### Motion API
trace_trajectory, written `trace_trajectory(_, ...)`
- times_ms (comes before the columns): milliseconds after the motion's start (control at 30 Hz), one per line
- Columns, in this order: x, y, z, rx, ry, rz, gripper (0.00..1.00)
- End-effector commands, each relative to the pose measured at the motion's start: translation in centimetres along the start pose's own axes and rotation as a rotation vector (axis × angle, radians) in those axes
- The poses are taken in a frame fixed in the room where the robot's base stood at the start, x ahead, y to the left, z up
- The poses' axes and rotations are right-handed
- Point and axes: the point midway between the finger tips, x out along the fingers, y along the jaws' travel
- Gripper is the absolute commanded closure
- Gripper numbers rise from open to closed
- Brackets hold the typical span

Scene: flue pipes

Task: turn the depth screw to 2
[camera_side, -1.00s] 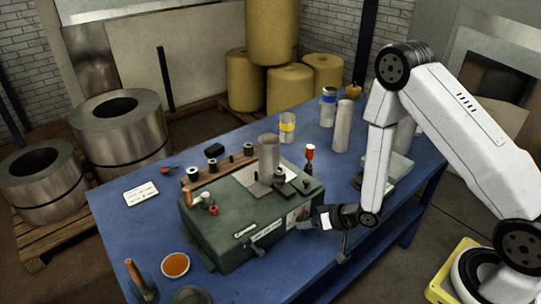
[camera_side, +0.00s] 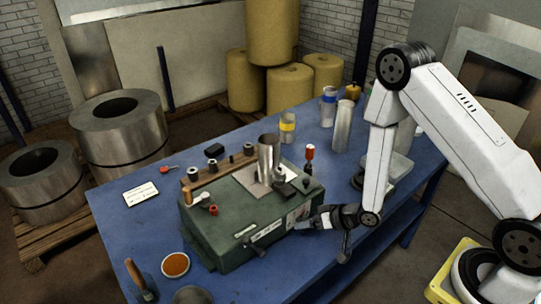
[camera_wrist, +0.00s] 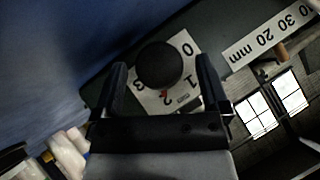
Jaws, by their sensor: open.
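The depth screw's round black knob (camera_wrist: 159,65) shows in the wrist view, in front of a white dial plate (camera_wrist: 187,70) with numerals 0, 1, 2 and 3. A small red mark at the knob's lower edge lies close to the numeral 2. My gripper (camera_wrist: 161,66) is open, with one finger on each side of the knob; whether either finger touches it I cannot tell. In the side view my gripper (camera_side: 308,222) is at the right end of the green machine (camera_side: 230,225) and hides the knob.
A white scale strip (camera_wrist: 268,35) marked in mm is beside the dial. A metal pipe (camera_side: 267,158) stands on the machine. A red-handled tool (camera_side: 309,153) is behind it. An orange dish (camera_side: 176,264) is at the front of the blue table (camera_side: 130,225).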

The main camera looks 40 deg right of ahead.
Motion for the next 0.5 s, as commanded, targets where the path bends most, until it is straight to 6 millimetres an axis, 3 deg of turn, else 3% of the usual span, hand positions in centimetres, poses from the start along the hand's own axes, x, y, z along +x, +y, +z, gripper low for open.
trace_trajectory(267,-1.7,0.1,-0.1,0.001,0.001,0.002,0.05)
trace_trajectory(500,-4.7,0.1,-0.1,0.002,0.003,0.002,0.05)
